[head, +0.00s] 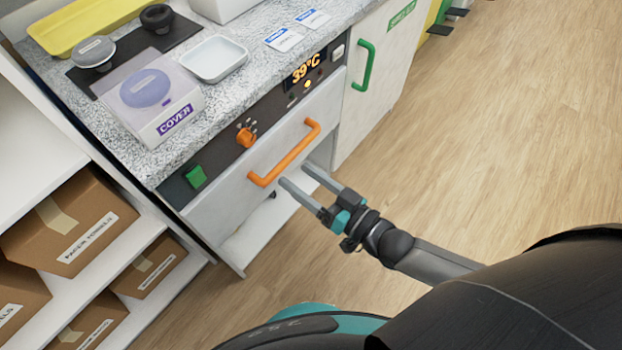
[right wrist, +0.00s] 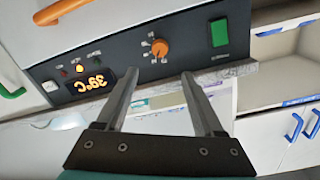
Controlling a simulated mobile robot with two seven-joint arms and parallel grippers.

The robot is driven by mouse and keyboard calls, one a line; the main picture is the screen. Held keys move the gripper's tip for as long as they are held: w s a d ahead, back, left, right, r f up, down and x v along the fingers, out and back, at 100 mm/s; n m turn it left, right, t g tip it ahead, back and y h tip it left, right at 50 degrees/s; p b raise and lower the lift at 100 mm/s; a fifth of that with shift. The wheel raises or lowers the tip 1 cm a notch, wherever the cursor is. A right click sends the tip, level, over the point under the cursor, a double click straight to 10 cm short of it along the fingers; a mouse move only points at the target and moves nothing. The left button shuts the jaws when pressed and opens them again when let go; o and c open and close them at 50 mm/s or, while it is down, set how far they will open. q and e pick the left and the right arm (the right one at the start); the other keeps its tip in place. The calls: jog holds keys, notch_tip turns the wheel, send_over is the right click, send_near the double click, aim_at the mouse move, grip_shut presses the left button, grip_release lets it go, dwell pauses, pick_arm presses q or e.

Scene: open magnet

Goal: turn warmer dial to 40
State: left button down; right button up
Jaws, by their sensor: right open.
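The warmer is a grey drawer unit under the counter with a dark control panel (head: 270,108). Its orange dial (head: 245,138) sits on the panel between a green switch and the display. The display (head: 305,68) reads 39°C. In the right wrist view the dial (right wrist: 159,48) is seen upside down, beyond the fingertips, with small marks around it. My right gripper (head: 293,175) is open and empty, in front of the drawer near its orange handle (head: 285,153). In the right wrist view the gripper (right wrist: 188,78) has its fingers apart, with no contact on the dial visible. My left gripper is not in view.
A green switch (head: 195,177) is on the panel's left end. On the counter stand a cover box (head: 150,98), a white tray (head: 213,59) and a yellow tray (head: 75,25). A cabinet with a green handle (head: 363,65) stands to the right. The floor (head: 480,130) at right is clear.

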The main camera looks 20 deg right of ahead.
jog(key=shift+v, duration=1.05)
jog(key=shift+f, duration=0.1)
jog(key=s+d+f+g+h, duration=0.2)
jog(key=d+f, duration=0.1)
jog(key=f, duration=0.5)
jog(key=s+d+f+g+h, duration=0.2)
jog(key=d+f+h, duration=0.15)
jog(key=f, duration=0.45)
jog(key=s+d+f+g+h, duration=0.2)
jog(key=d+f, duration=0.2)
jog(key=f, duration=0.4)
jog(key=s+f+g, duration=0.2)
jog(key=s+f, duration=0.1)
jog(key=s, duration=0.4)
jog(key=s+d+f+g+h, duration=0.1)
jog(key=s+f+g, duration=0.1)
jog(key=s+f, duration=0.2)
jog(key=s+f+g+h, duration=0.1)
jog(key=s+f+g, duration=0.2)
jog(key=s, duration=0.6)
jog(key=shift+s+d+f, duration=0.2)
jog(key=shift+s+f, duration=0.2)
jog(key=shift+f, duration=0.15)
